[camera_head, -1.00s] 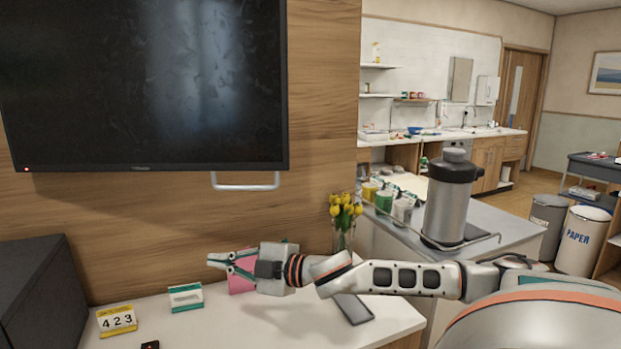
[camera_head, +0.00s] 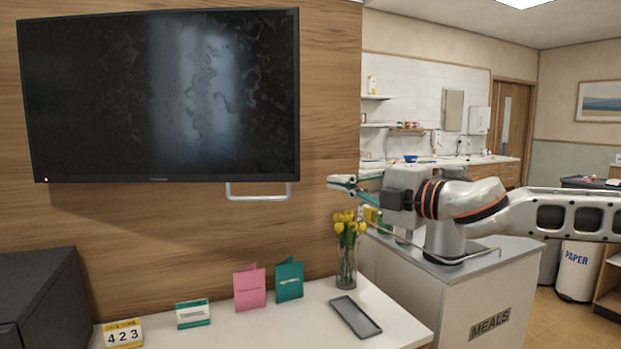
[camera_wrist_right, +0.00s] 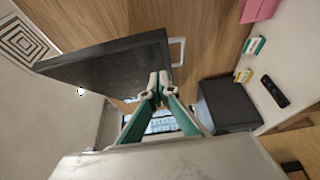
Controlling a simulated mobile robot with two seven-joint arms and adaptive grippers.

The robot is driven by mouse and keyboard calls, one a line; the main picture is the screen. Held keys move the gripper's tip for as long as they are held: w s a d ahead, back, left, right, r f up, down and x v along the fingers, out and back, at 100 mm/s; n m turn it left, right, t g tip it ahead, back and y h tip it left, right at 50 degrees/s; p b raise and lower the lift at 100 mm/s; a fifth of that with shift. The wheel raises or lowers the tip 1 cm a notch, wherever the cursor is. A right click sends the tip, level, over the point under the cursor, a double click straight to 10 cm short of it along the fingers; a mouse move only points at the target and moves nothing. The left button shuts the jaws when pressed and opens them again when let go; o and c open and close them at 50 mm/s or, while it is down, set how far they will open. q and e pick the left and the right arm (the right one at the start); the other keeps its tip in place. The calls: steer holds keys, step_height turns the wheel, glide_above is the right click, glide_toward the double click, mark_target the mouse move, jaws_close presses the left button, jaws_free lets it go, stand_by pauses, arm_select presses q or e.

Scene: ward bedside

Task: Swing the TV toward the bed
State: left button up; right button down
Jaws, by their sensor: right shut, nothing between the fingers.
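The black TV (camera_head: 165,95) hangs in front of the wood-panelled wall at the upper left of the head view. A light metal handle bar (camera_head: 259,197) hangs below its lower right edge. My right gripper (camera_head: 334,182) is shut and empty, to the right of the handle and apart from it, about level with the TV's lower edge. In the right wrist view the fingers (camera_wrist_right: 157,84) are together, with the TV (camera_wrist_right: 110,65) and the handle (camera_wrist_right: 181,51) beyond them. My left gripper is not in view, nor is the bed.
A white counter (camera_head: 270,325) below holds a pink card (camera_head: 249,287), a teal card (camera_head: 289,281), a calendar (camera_head: 122,334), a grey tray (camera_head: 356,317) and a vase of yellow tulips (camera_head: 346,262). A meals cart (camera_head: 470,300) stands at right, behind my right arm.

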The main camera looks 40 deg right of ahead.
steer(key=shift+w, duration=0.1)
steer(key=p, duration=0.5)
glide_toward(292, 172)
steer(key=a, duration=0.3)
steer(key=shift+w+d+p, duration=0.35)
steer(key=shift+w+p, duration=0.15)
steer(key=shift+w, duration=0.5)
steer(key=shift+w+d+p, duration=0.35)
steer(key=shift+w+p, duration=0.1)
steer(key=shift+w, duration=0.5)
steer(key=shift+w+d+p, duration=0.3)
steer(key=shift+w+p, duration=0.2)
steer(key=shift+w, duration=0.5)
